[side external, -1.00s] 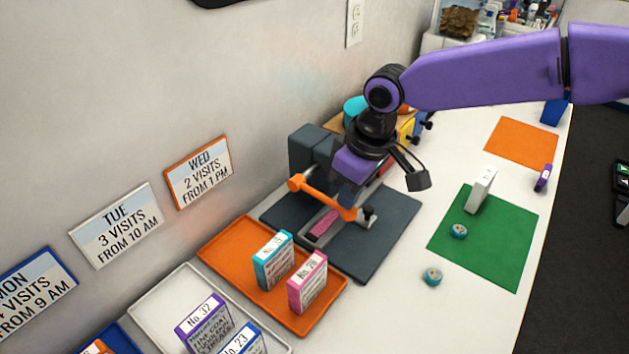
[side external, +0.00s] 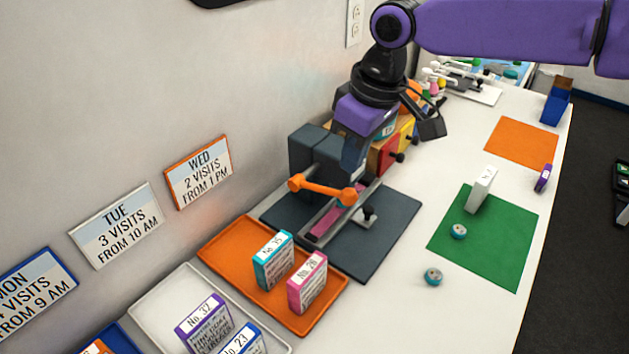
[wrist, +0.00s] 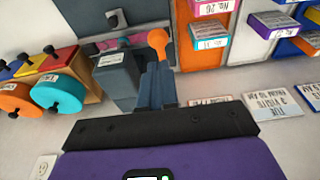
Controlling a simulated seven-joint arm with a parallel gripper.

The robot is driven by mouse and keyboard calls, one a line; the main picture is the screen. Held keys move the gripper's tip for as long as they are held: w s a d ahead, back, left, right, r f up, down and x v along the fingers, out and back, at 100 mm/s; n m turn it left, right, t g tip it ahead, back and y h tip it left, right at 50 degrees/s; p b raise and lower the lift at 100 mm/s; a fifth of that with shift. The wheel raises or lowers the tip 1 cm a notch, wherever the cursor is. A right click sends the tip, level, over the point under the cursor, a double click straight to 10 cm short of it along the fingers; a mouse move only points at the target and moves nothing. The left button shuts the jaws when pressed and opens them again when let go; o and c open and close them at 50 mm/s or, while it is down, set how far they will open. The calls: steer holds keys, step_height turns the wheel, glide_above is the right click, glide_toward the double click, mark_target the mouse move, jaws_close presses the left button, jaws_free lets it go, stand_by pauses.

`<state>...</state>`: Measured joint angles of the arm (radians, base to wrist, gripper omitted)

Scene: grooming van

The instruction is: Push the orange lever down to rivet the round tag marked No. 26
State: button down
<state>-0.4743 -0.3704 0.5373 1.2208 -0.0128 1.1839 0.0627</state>
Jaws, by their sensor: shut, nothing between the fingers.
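The orange lever (side external: 322,190) is on the dark grey riveting press (side external: 312,153), nearly level with a slight tilt, its round knob end toward the right. It also shows in the wrist view (wrist: 158,42), just beyond my fingertips. My gripper (side external: 352,158) is shut and empty, above and behind the lever's knob end, apart from it in the side view. In the wrist view my gripper (wrist: 155,82) has its fingers together. A pink strip (side external: 326,222) lies in the press's channel under the lever. I cannot make out a round tag marked No. 26.
The orange tray (side external: 225,254) holds a teal No. 15 box (side external: 273,262) and a pink No. 26 box (side external: 307,284). A green mat (side external: 500,245) lies right of the press, with two small round tins nearby. Colored drawers (side external: 393,150) stand behind the press.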

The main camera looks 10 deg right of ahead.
step_height(320, 180, up, 4)
steer(key=shift+f, duration=0.1)
stand_by(0.4)
steer(key=shift+d, duration=0.1)
stand_by(0.4)
steer(key=s+d+f+n, duration=0.1)
steer(key=s+d+f, duration=0.2)
steer(key=s+d, duration=0.6)
steer(key=s+d+f+n+g, duration=0.1)
steer(key=s+d+f, duration=0.3)
steer(key=s+d, duration=0.5)
steer(key=s+d+f+n+h, duration=0.1)
steer(key=s+d+f, duration=0.2)
steer(key=s+d, duration=0.6)
steer(key=d, duration=0.9)
steer(key=shift+s+d+f+n, duration=0.2)
steer(key=shift+s+f+n, duration=0.1)
steer(key=shift+s, duration=0.05)
steer(key=c, duration=1.8)
jaws_free()
